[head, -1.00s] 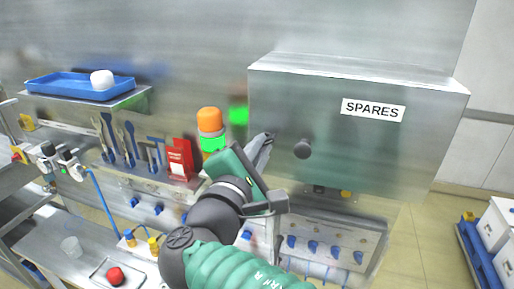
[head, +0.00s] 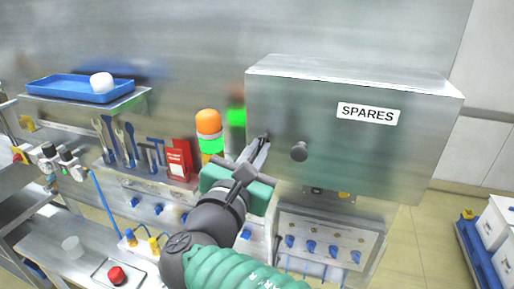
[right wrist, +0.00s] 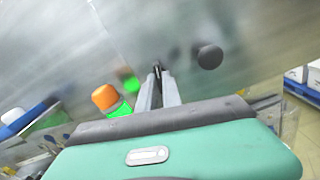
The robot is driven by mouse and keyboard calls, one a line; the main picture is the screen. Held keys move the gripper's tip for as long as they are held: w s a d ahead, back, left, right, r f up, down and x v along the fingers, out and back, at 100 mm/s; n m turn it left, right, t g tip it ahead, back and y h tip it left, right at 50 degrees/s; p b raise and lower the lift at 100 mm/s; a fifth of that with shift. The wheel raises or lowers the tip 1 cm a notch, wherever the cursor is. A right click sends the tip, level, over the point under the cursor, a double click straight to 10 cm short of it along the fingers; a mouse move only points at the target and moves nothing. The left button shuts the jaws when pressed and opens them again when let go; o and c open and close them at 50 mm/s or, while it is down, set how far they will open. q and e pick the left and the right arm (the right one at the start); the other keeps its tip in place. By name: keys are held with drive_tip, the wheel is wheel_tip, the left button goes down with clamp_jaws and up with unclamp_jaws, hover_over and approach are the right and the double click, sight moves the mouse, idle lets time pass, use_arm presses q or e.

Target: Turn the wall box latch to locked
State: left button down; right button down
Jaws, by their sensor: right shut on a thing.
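The wall box (head: 355,140) is a grey metal cabinet with a white SPARES label and a round dark knob (head: 299,151) on its front. My right gripper (head: 263,143) is at the left part of the box front, left of the knob. Its fingers are closed together on the small dark latch (right wrist: 157,66), which shows only as a sliver between the fingertips in the right wrist view. The fingers hide most of the latch, so I cannot tell its exact angle. The knob also shows in the right wrist view (right wrist: 209,56), apart from the fingers. My left gripper is not in view.
A stack light (head: 209,130) with orange and green sections stands left of my right gripper. A blue tray (head: 60,92) lies on a shelf at the far left. A panel with blue knobs (head: 322,230) is under the box.

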drive_tip(key=shift+d+r+n+p, duration=0.15)
drive_tip(key=shift+n+p, duration=0.1)
drive_tip(key=shift+n, duration=0.35)
drive_tip(key=shift+a+r+n+p, duration=0.1)
drive_tip(key=shift+r+n+p, duration=0.1)
drive_tip(key=shift+n, duration=0.4)
drive_tip(key=c, duration=1.7)
unclamp_jaws()
drive_tip(key=shift+f, duration=0.1)
drive_tip(key=shift+o, duration=0.9)
drive_tip(key=shift+w+f, duration=0.1)
drive_tip(key=shift+w, duration=0.05)
drive_tip(key=shift+w+f, duration=0.1)
